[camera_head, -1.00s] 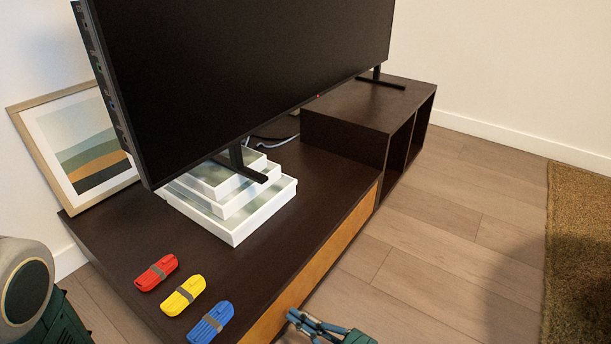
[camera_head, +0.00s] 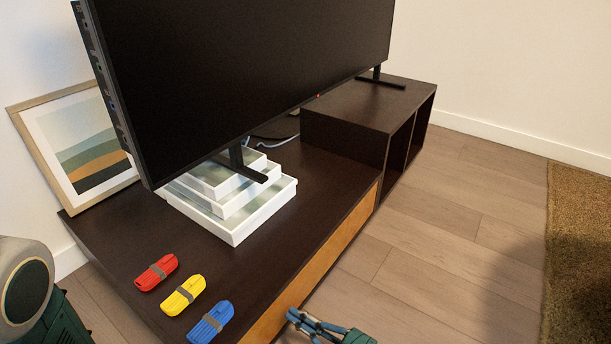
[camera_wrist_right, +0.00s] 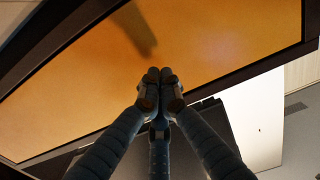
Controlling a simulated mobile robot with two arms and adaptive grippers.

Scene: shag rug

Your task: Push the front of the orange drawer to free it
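The orange drawer front (camera_head: 342,247) is a long flat panel set in the side of the dark low cabinet (camera_head: 318,180). It looks flush with the dark frame around it. In the right wrist view the orange front (camera_wrist_right: 215,45) fills the upper part, with a dark shadow on it. My right gripper (camera_head: 292,314) is at the bottom of the head view, beside the near part of the drawer front. In the wrist view its fingertips (camera_wrist_right: 160,76) are together and empty, pointing at the panel. I cannot tell whether they touch it. My left gripper is out of view.
A large TV (camera_head: 250,70) stands above. A framed picture (camera_head: 85,150) leans at left. The wooden floor (camera_head: 430,250) right of the cabinet is clear.

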